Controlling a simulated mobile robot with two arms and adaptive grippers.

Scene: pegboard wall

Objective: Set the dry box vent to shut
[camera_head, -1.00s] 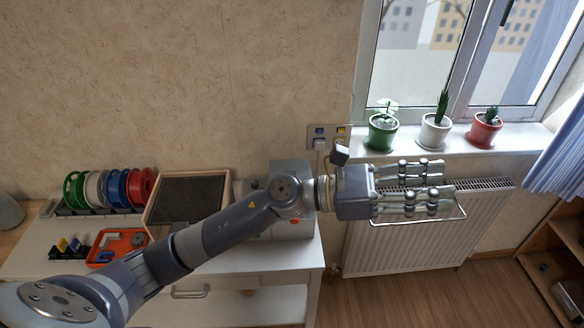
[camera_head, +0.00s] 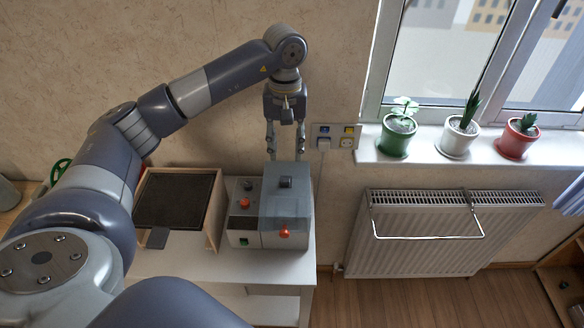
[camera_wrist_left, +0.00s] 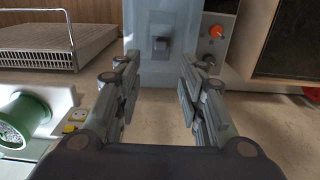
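The dry box (camera_head: 285,208) is a grey box with a bluish top at the right end of the white bench. A small dark knob or slider (camera_head: 286,182), possibly the vent control, sits on its top near the wall side. It also shows in the left wrist view (camera_wrist_left: 161,45); its setting is not readable. My left gripper (camera_head: 286,152) points down just behind and above the box, fingers apart and empty. My right gripper is not in view.
A wall socket (camera_head: 335,136) with a plug is right of the gripper. A radiator (camera_head: 420,235) and potted plants (camera_head: 397,137) are farther right.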

